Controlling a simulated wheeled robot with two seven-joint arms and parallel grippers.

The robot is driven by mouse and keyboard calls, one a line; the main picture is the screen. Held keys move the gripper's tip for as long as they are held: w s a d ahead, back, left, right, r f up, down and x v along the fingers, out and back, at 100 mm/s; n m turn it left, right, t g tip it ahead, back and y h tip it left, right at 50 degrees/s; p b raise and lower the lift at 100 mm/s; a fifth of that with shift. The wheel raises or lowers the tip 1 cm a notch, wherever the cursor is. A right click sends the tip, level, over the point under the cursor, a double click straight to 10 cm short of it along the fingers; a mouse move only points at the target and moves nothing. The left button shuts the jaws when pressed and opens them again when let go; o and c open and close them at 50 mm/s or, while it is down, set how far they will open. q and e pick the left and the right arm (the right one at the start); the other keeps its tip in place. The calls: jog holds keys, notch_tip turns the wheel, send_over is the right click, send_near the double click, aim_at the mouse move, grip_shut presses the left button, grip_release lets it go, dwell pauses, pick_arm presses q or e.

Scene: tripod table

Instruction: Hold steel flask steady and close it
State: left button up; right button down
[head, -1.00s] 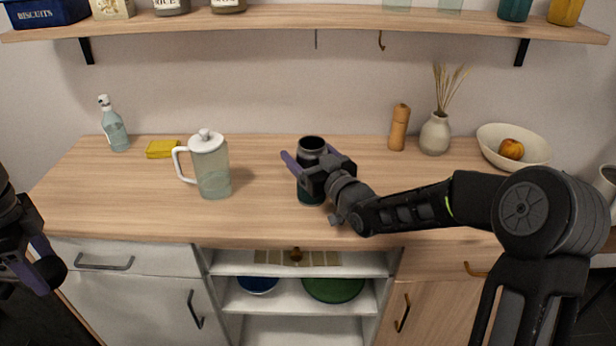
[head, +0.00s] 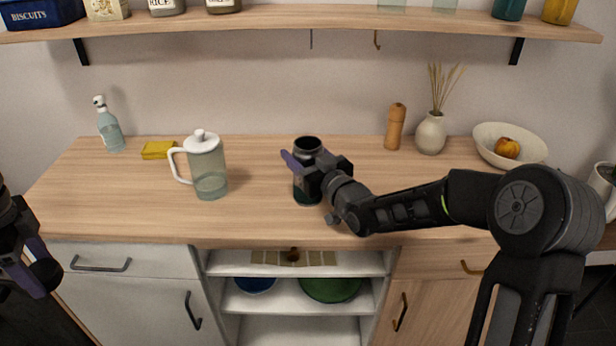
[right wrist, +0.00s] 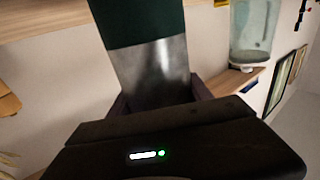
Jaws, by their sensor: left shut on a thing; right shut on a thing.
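The steel flask (head: 307,193), dark green with a bare steel part, stands upright on the wooden counter with its dark round mouth open at the top. My right gripper (head: 306,167) is shut around its side, with the arm coming from the right. In the right wrist view the flask (right wrist: 152,70) shows its green and steel surface between the fingers. My left gripper (head: 36,278) is at the far left edge, in front of the counter and well away from the flask. It is shut on a small dark rounded piece (head: 46,271), apparently the flask's lid, partly hidden by a purple finger.
A jug with a white lid (head: 207,170) stands left of the flask. A soap bottle (head: 110,130) and yellow sponge (head: 158,150) are at the back left. A wooden mill (head: 395,128), vase (head: 431,134) and fruit bowl (head: 530,150) are at the back right. The counter between jug and flask is clear.

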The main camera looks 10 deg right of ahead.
jog(key=shift+r, duration=0.3)
dwell(0.4)
pick_arm(q)
jog(key=shift+f+b, duration=0.3)
pick_arm(e)
jog(key=shift+r, duration=1.6)
pick_arm(q)
jog(key=shift+f+b, duration=0.7)
pick_arm(e)
send_near(302, 139)
jog(key=v, duration=0.8)
jog(key=shift+s, duration=0.15)
jog(key=shift+f, duration=0.1)
dwell(0.4)
